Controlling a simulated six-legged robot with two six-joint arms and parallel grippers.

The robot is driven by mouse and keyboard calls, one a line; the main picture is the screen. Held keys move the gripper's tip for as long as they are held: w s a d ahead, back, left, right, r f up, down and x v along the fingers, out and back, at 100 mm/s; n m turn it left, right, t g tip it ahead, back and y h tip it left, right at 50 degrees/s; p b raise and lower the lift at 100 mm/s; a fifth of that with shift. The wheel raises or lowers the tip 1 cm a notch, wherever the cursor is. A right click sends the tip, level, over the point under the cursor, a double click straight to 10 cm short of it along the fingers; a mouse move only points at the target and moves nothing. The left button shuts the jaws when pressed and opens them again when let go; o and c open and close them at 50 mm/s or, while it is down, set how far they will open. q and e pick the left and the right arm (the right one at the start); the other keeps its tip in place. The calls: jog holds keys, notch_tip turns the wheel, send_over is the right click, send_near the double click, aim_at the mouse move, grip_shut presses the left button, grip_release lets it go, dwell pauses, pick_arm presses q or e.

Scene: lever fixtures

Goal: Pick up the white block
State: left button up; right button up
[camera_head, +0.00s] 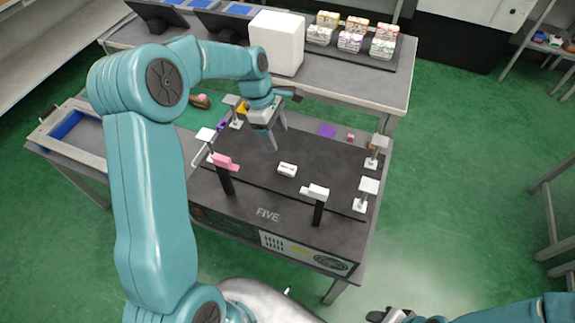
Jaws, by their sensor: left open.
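A small white block (287,170) lies on the dark tabletop (262,187), near its middle. My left gripper (279,140) is above the table, behind the block and a little to its left in the picture. Its jaws are open, with nothing seen between them, and they are apart from the block. My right gripper (388,315) shows only in part at the bottom edge, away from the table; its jaw state cannot be made out.
Black posts with a pink top (226,161) and a white top (318,191) stand at the table's front. Small white-topped fixtures (367,186) stand along the sides. A large white box (277,43) is on the grey bench behind.

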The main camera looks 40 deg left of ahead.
pick_arm(q)
send_over(287, 168)
jog(key=a, duration=0.2)
notch_tip(287, 168, down, 6)
jog(key=shift+a+f+p, duration=0.1)
jog(key=shift+f+p, duration=0.1)
jog(key=shift+p, duration=0.2)
jog(key=shift+d+f, duration=0.4)
jog(key=shift+f, duration=0.1)
jog(key=p+x, duration=0.1)
jog(key=x, duration=0.2)
jog(key=shift+s+f+p, duration=0.2)
jog(key=shift+f+p, duration=0.2)
jog(key=shift+w+d+f, duration=0.15)
jog(key=shift+f, duration=0.25)
jog(key=shift+r, duration=0.1)
jog(key=shift+c, duration=0.9)
grip_shut()
